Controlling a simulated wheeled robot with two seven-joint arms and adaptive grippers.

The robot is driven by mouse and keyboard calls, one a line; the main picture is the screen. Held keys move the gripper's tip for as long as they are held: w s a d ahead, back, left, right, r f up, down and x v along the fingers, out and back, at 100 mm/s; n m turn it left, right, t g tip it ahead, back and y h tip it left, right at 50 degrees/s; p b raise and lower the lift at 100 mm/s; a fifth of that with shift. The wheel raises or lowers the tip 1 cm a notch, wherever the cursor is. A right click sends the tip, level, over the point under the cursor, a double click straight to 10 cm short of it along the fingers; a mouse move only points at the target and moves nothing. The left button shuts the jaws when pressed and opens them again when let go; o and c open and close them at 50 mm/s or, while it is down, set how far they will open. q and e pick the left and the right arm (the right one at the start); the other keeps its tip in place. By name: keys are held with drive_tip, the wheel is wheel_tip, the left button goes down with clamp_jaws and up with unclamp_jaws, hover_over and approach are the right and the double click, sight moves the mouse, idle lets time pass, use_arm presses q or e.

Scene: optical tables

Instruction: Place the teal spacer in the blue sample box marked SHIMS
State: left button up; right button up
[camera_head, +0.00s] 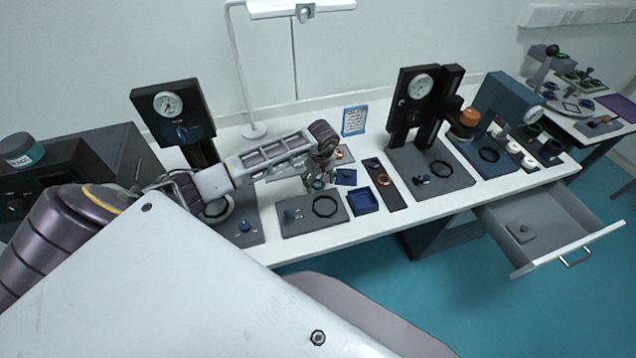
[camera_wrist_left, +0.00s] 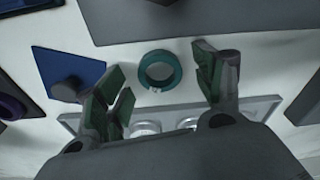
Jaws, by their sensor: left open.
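The teal spacer (camera_wrist_left: 144,72), a ring with a small gap, lies on the pale tabletop in the left wrist view. My left gripper (camera_wrist_left: 160,95) is open, its green-padded fingers on either side of the ring with clear space between. In the head view the left gripper (camera_head: 318,180) points down over the middle of the table and mostly hides the spacer. An open blue box (camera_head: 363,203) stands to the right of the gripper, near the front edge; no SHIMS marking is readable. My right gripper is not in view.
A blue plate with a knob (camera_head: 345,177) lies between gripper and box; it also shows in the left wrist view (camera_wrist_left: 65,75). A grey plate with a black ring (camera_head: 313,215) lies in front. Gauge stands (camera_head: 425,120) rise behind right. A drawer (camera_head: 540,225) hangs open at right.

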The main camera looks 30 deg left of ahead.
sight(319, 183)
use_arm(q)
drive_tip(key=shift+f, duration=0.1)
idle(0.4)
drive_tip(key=c, duration=1)
drive_tip(key=shift+r+b, duration=1.1)
drive_tip(key=shift+r, duration=3.9)
